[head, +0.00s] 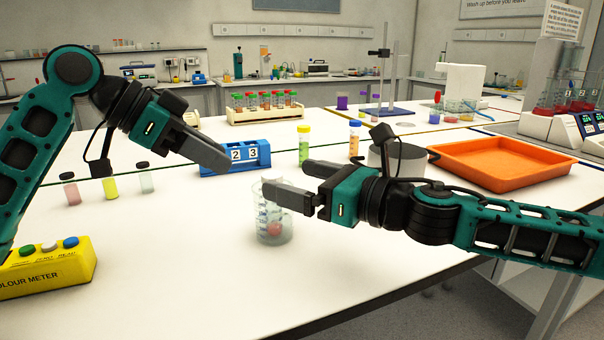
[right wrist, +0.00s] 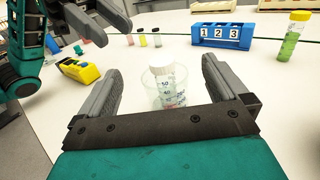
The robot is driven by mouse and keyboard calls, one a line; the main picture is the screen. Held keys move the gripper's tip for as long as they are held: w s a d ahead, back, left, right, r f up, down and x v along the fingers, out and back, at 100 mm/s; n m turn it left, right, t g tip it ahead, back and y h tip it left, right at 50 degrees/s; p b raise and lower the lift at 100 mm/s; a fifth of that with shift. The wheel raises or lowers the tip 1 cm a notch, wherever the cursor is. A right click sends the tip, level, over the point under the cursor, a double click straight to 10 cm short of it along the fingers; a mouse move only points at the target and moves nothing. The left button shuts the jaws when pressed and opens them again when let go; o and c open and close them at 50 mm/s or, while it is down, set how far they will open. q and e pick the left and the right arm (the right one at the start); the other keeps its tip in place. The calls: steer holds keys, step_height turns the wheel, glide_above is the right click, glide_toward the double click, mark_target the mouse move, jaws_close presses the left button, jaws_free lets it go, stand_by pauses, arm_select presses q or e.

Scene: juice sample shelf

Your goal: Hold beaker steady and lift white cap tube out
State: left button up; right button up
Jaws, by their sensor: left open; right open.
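A clear glass beaker (head: 274,236) stands on the white bench near its front edge, with blue markings. A tube with a white cap (right wrist: 168,77) stands inside it, and something reddish shows low in the beaker. My right gripper (head: 288,183) is open at the beaker's upper part, hiding most of the cap in the head view. In the right wrist view its fingers (right wrist: 160,88) are apart, one on each side of the beaker and tube. My left gripper (head: 222,160) is open and empty, up and left of the beaker, above the bench.
A yellow colour meter (head: 48,268) and several small vials are at left. An orange tray (head: 500,163) lies right, behind my right arm.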

mark_target(290, 219)
step_height(290, 219, down, 8)
steer(key=shift+w+a+r, duration=0.1)
steer(key=shift+a+r, duration=0.05)
steer(key=shift+r, duration=0.1)
steer(key=x, duration=0.7)
steer(key=shift+w+r, duration=0.1)
steer(key=c, duration=1.1)
steer(key=shift+c, duration=0.2)
